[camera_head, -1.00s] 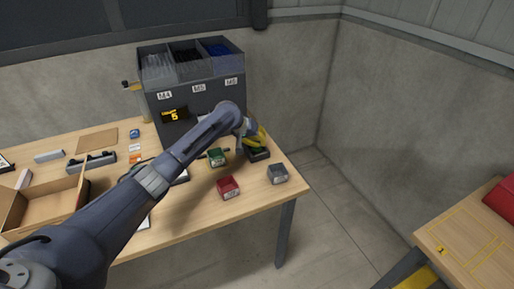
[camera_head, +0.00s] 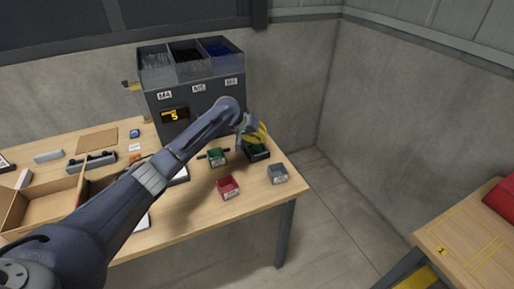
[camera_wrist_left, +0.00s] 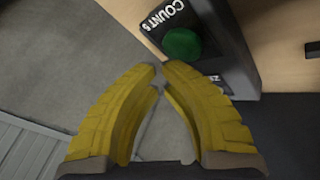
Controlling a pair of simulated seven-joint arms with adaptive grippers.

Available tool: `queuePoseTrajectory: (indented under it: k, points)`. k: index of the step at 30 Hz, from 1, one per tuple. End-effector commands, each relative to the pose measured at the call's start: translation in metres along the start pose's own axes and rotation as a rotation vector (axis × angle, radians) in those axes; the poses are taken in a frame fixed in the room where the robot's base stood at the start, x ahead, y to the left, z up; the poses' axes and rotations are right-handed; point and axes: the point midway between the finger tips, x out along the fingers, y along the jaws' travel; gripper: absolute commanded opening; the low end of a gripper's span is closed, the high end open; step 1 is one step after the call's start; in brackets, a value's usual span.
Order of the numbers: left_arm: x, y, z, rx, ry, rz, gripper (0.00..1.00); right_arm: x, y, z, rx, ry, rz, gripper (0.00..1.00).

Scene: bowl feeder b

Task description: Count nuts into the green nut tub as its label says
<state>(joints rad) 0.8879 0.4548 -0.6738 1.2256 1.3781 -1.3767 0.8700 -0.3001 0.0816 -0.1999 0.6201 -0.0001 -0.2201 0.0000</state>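The green nut tub (camera_head: 217,157) stands on the table in front of the feeder; its label is too small to read. To its right, a dark box (camera_head: 258,156) shows some green on top. In the left wrist view there is a round green button (camera_wrist_left: 182,44) on a dark panel (camera_wrist_left: 222,50) marked COUNT 5. My left gripper (camera_head: 258,134) is above this box. Its yellow fingers (camera_wrist_left: 158,72) have their tips almost together, with nothing between them, apart from the button in the picture. The grey feeder (camera_head: 210,99) carries three bins and a yellow 5 display. My right gripper is not in view.
A red tub (camera_head: 228,187) and a grey tub (camera_head: 278,174) stand near the table's front right. An open cardboard box (camera_head: 35,205) and small items lie at the left. A second table (camera_head: 470,240) is at the far right.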

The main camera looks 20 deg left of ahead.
Motion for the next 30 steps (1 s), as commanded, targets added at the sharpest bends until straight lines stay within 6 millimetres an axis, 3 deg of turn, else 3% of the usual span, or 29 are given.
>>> queuePoseTrajectory:
  k: [8,24,30]
  points:
    - [-0.006,0.003,-0.004,0.000,0.001,0.000,0.00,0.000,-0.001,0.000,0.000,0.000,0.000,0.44]
    - [-0.039,0.021,-0.021,0.000,0.001,0.001,0.00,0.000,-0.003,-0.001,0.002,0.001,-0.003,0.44]
    - [-0.040,0.021,-0.022,-0.001,0.000,0.000,0.00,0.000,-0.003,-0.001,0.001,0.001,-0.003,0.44]
